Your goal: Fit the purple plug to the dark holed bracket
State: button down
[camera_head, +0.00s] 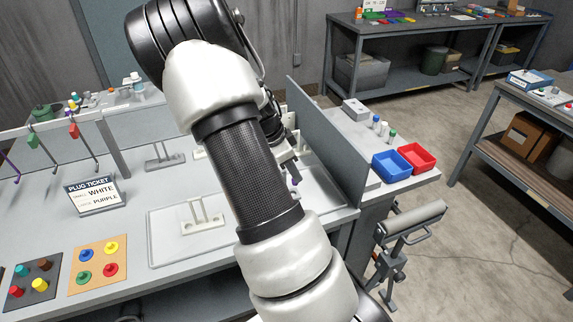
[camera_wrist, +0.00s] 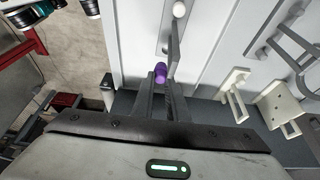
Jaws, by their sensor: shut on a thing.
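My gripper (camera_wrist: 161,82) is shut on the purple plug (camera_wrist: 160,72), which sits at the fingertips in the wrist view. The plug also shows as a small purple spot (camera_head: 294,181) beside my arm in the head view. My arm hides most of this spot in the head view.
A grey partition (camera_head: 325,135) stands right of the work area, with blue (camera_head: 391,165) and red (camera_head: 419,157) bins beyond. Pale brackets (camera_wrist: 235,90) stand to one side. Another grey bracket (camera_head: 164,156) and a plug ticket (camera_head: 96,195) reading small white, large purple stand at left.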

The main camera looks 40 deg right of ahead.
jog(key=shift+w+f+b, duration=0.25)
jog(key=shift+f+b, duration=0.4)
jog(key=shift+f, duration=0.4)
jog(key=shift+w+f+b, duration=0.25)
jog(key=shift+f+b, duration=0.35)
jog(key=shift+f, duration=0.45)
jog(key=shift+f, duration=0.2)
jog(key=shift+f+b, duration=0.3)
jog(key=shift+b, duration=0.2)
jog(key=c, duration=1.7)
grip_release()
jog(key=shift+o, duration=0.2)
jog(key=shift+r, duration=0.1)
jog(key=v, duration=1.7)
jog(key=shift+a, duration=0.2)
